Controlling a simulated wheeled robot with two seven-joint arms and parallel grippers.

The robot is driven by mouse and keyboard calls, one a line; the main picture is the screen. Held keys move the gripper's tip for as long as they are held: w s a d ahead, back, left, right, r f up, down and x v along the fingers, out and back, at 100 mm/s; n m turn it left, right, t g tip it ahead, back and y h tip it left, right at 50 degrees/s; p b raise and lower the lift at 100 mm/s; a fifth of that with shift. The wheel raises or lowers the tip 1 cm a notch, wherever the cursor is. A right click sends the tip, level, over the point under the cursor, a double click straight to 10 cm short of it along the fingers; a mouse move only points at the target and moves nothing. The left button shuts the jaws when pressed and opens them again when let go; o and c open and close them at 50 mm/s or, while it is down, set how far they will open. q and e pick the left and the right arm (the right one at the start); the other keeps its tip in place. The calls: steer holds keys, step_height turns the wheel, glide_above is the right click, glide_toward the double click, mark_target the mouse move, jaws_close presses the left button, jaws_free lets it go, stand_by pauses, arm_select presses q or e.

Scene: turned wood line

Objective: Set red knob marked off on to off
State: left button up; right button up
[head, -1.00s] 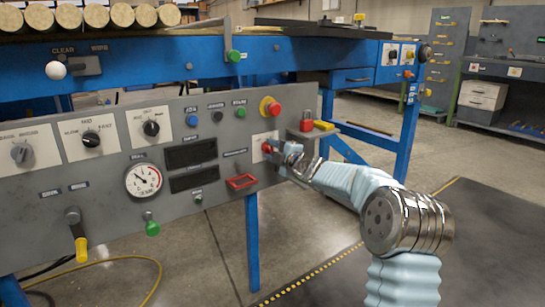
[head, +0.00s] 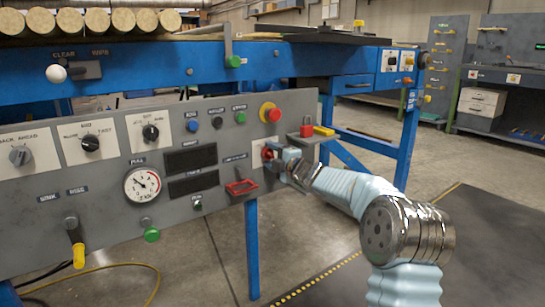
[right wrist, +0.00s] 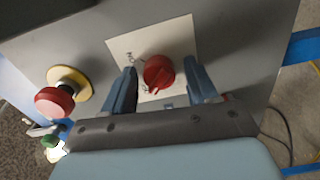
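The red knob (right wrist: 158,72) sits on a pale square plate (right wrist: 176,45) at the right end of the grey control panel. In the head view the red knob (head: 267,153) is partly hidden by my right gripper (head: 273,156). In the right wrist view my right gripper (right wrist: 160,88) is open, with one finger on each side of the knob and gaps visible beside it. My left gripper is not in view.
A red emergency button (head: 270,112) on a yellow base sits just above the knob; it also shows in the right wrist view (right wrist: 54,102). A red padlock-like block (head: 307,128) and a red-framed guard (head: 241,187) are close by. Open floor lies to the right.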

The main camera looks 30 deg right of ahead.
steer(key=s, duration=0.9)
steer(key=s+d, duration=0.1)
steer(key=s, duration=0.3)
steer(key=shift+s, duration=0.4)
